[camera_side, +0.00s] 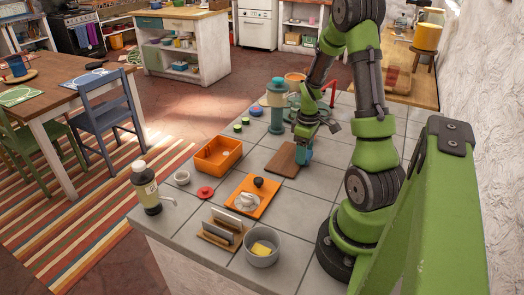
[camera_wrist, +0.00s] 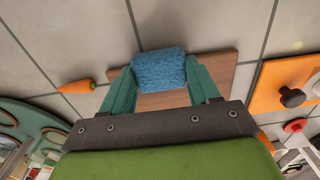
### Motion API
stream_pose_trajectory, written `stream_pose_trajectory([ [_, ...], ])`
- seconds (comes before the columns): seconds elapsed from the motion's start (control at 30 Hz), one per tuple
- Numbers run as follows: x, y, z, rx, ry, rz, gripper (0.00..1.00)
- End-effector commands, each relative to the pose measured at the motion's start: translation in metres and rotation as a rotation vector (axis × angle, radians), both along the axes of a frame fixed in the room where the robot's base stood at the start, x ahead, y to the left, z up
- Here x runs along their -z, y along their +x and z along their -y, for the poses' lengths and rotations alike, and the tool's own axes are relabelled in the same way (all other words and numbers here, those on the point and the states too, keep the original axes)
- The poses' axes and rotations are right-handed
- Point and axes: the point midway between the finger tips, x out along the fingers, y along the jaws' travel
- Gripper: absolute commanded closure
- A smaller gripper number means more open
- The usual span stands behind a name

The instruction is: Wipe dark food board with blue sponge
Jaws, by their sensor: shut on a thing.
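The dark food board is a brown wooden board (camera_side: 284,160) lying flat on the tiled counter. It also shows in the wrist view (camera_wrist: 222,72), partly hidden by my gripper. My gripper (camera_side: 304,153) is low over the board's right end in the side view. In the wrist view its teal fingers (camera_wrist: 160,75) are shut on the blue sponge (camera_wrist: 158,66), one finger on each side. The sponge overlaps the board's edge in that view; I cannot tell whether it touches the board. In the side view the sponge is hard to tell from the fingers.
An orange board (camera_side: 252,198) with a dark knob lies close by. An orange bin (camera_side: 217,156), a grey bowl (camera_side: 262,248), a rack (camera_side: 224,231) and a bottle (camera_side: 146,190) stand on the counter. A carrot (camera_wrist: 76,87) lies near the board. A teal-topped dispenser (camera_side: 276,100) stands behind.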

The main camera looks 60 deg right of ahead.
Motion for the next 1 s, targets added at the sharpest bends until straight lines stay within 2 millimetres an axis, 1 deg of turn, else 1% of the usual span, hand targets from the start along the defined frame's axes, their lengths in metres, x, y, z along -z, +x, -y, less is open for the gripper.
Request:
stream_pose_trajectory([
  [0.1,0.001,0.012,-0.001,-0.005,0.001,0.0,0.68],
  [1.0,0.001,0.094,-0.001,-0.004,0.0,0.001,0.68],
])
